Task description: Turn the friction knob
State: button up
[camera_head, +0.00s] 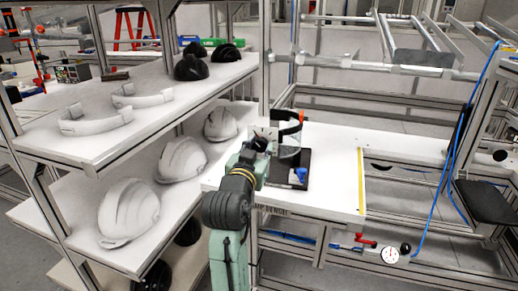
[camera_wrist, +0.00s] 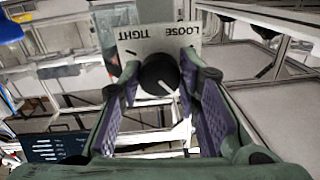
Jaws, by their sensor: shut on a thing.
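The friction knob (camera_wrist: 158,75) is a round black knob with a white pointer line, set on a light plate (camera_wrist: 165,40) marked TIGHT on the left and LOOSE on the right. In the wrist view its pointer line runs toward the lower right. My gripper (camera_wrist: 160,80) has its two purple-padded fingers on either side of the knob, shut on it. In the head view my gripper (camera_head: 262,143) is at the bench's left end, in front of the plate; the knob cannot be made out clearly there.
A white workbench (camera_head: 333,180) extends right, with a black base (camera_head: 293,172) bearing a blue part beside my gripper. A shelf rack (camera_head: 95,150) with white helmet shells stands close on the left. A dial gauge (camera_head: 390,255) sits below the bench at right.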

jog(key=shift+m, duration=0.3)
jog(key=m+b, duration=0.1)
jog(key=m, duration=0.2)
jog(key=shift+f+b, duration=0.1)
jog(key=shift+b, duration=0.25)
jog(key=shift+m+b, duration=0.75)
jog(key=shift+m, duration=1.25)
jog(key=o, duration=1.1)
jog(key=shift+o, duration=0.2)
jog(key=v, duration=0.7)
jog(key=shift+s, duration=0.25)
